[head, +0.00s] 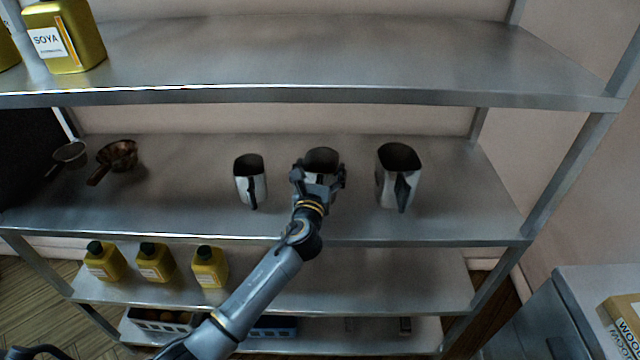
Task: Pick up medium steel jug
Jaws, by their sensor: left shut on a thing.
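Three steel jugs stand in a row on the middle shelf (440,222). The medium steel jug (322,158) is the middle one, and my left gripper (320,178) is shut on it from the front. The gripper hides most of the jug's front; its dark open top shows above the fingers. The small steel jug (250,182) stands upright to the left, its handle facing forward. The large steel jug (398,175) stands upright to the right, its handle also facing forward. My right gripper is not in view.
Two pans (117,157) lie at the shelf's left end. The upper shelf (300,60) overhangs, with a soya container (64,38) at its left. Several yellow bottles (156,262) stand on the shelf below. A grey cabinet (590,300) is at lower right.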

